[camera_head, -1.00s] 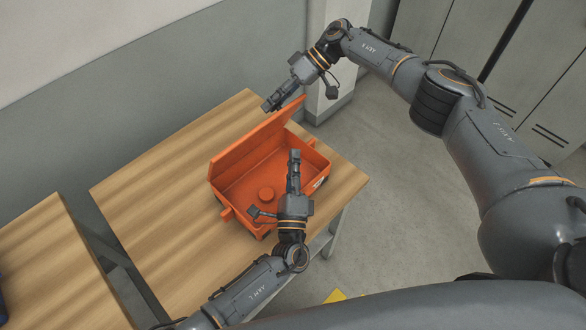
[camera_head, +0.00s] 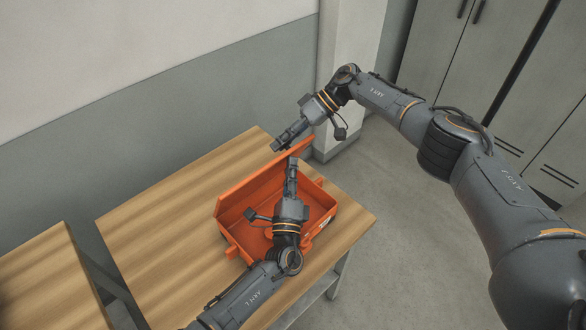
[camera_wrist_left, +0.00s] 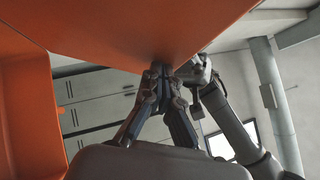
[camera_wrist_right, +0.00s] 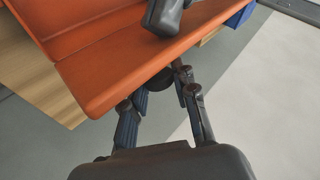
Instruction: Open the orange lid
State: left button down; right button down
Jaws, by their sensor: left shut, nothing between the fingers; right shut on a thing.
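The orange lid (camera_head: 256,181) stands raised along the far side of the orange box (camera_head: 323,212), which is open on the wooden table. My right gripper (camera_head: 279,147) is at the lid's upper edge near its right end, shut on it. In the right wrist view its fingertips (camera_wrist_right: 163,78) meet at the lid's edge, partly hidden. My left gripper (camera_head: 292,162) is shut and empty over the box, its tips close to the inner face of the lid. In the left wrist view the fingertips (camera_wrist_left: 161,68) are close against the lid (camera_wrist_left: 120,25); contact is unclear.
A second wooden table (camera_head: 50,280) stands at the left, with a gap between the tables. Grey lockers (camera_head: 500,90) and a pillar (camera_head: 348,50) are behind. The table's left part (camera_head: 150,225) is clear. My left forearm hides part of the box.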

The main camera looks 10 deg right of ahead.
pick_arm(q)
jog(key=shift+w+a+r, duration=0.5)
jog(key=shift+w+a, duration=0.1)
jog(key=shift+w, duration=0.2)
pick_arm(e)
jog(key=shift+s+f, duration=0.15)
jog(key=c, duration=1)
grip_release()
